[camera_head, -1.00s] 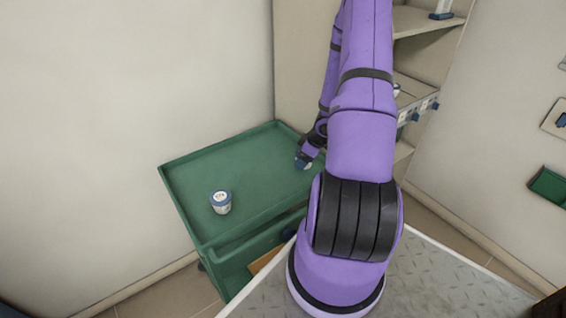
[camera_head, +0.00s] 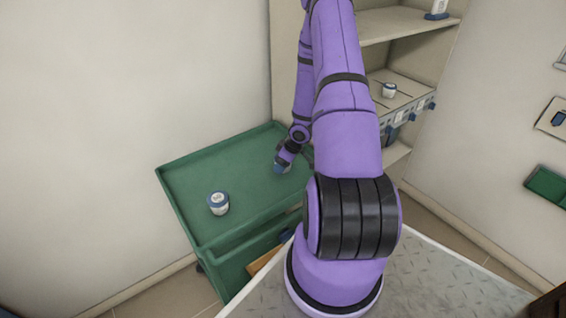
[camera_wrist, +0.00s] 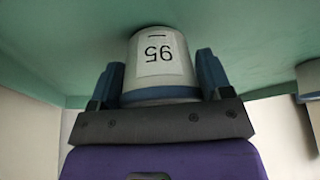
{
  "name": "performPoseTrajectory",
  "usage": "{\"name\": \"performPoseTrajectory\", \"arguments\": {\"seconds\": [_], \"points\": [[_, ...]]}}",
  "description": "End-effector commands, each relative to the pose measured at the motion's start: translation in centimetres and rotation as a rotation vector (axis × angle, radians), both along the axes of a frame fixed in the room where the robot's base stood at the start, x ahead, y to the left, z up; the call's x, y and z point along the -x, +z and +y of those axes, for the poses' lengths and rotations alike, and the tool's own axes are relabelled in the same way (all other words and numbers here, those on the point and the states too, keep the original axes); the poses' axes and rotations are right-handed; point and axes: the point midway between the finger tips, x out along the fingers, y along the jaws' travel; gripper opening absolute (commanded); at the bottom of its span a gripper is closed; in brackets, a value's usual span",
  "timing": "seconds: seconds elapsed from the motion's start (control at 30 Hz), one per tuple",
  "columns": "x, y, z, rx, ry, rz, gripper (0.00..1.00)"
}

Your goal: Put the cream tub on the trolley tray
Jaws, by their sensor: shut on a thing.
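My gripper (camera_head: 288,154) is over the far right part of the green trolley tray (camera_head: 245,148). In the wrist view my gripper (camera_wrist: 160,78) is shut on the cream tub (camera_wrist: 150,45), with one blue finger on each side. This tub is pale, has a blue-grey band at the lid end and a label reading 95, upside down in this view. The green tray surface (camera_wrist: 60,45) fills the background close to it. I cannot tell whether the tub touches the tray. In the head view the held tub is small and mostly hidden by my gripper.
Another pale tub with a blue lid (camera_head: 218,203) stands on the tray's near left part. A further small tub (camera_head: 389,90) stands on the shelf unit (camera_head: 385,70) behind at right. The middle of the tray is clear. A wall borders the tray at left.

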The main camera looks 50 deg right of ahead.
Motion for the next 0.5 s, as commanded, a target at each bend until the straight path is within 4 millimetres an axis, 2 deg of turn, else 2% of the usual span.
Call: {"name": "performPoseTrajectory", "arguments": {"seconds": [0.2, 0.23, 0.3, 0.5], "points": [[0.01, -0.29, 0.01, -0.001, -0.001, 0.0, 0.45], [0.02, -0.25, -0.01, 0.0, -0.001, 0.0, 0.79], [0.01, -0.23, 0.0, 0.0, -0.001, 0.0, 0.95], [0.01, -0.22, 0.0, 0.0, -0.001, 0.0, 0.97]]}}
